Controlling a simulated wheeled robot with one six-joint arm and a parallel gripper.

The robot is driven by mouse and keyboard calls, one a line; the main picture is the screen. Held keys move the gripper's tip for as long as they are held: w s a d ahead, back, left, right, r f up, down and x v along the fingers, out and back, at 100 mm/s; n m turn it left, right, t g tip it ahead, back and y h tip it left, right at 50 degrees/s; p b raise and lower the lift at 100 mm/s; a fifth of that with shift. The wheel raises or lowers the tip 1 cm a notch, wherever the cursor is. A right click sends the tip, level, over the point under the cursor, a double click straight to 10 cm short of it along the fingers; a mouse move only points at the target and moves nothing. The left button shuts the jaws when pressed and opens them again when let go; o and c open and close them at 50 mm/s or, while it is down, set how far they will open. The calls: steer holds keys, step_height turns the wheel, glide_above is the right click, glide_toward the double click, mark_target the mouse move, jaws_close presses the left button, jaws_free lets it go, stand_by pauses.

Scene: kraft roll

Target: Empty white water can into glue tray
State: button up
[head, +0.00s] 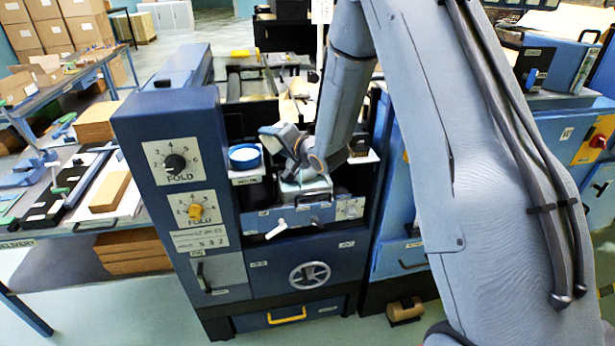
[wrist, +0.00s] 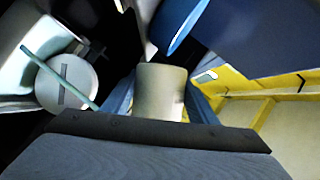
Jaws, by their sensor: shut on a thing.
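My gripper (wrist: 160,98) shows in the wrist view as two blue fingers on either side of a pale, off-white cylindrical piece, which looks like part of the white water can (wrist: 161,88). It is shut on that piece. In the head view, my gripper (head: 284,140) is low over the middle of the blue machine. A pale, whitish tray-like part (head: 304,190), possibly the glue tray, lies just below it. The can's mouth and contents, and the tray's inside, are hidden or too small to make out.
A blue-rimmed round container (head: 245,156) stands on a white ledge left of my gripper. The machine's tall blue panel (head: 180,200) with dials rises further left. A white lever (head: 277,229) juts from the front. The wrist view shows a yellow frame (wrist: 262,112) at right.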

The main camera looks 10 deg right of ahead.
steer(key=shift+f+m+y+b, duration=0.15)
steer(key=shift+m+y+b, duration=0.25)
steer(key=shift+m, duration=0.4)
stand_by(1.0)
steer(key=shift+m+t+y, duration=0.3)
steer(key=shift+m+y, duration=0.1)
steer(key=shift+m, duration=0.3)
steer(key=f+b, duration=0.1)
steer(key=f, duration=0.1)
steer(key=d+f+b, duration=0.1)
steer(key=f+b, duration=0.1)
steer(key=f, duration=0.1)
steer(key=shift+w+d, duration=0.15)
steer(key=shift+d, duration=0.05)
steer(key=shift+d+f+m+y+b, duration=0.15)
steer(key=shift+f+m+y+b, duration=0.15)
steer(key=shift+f+m+b, duration=0.4)
stand_by(0.8)
steer(key=shift+d+r+m+t, duration=0.2)
steer(key=shift+m+t, duration=0.1)
steer(key=shift+t, duration=0.1)
stand_by(0.3)
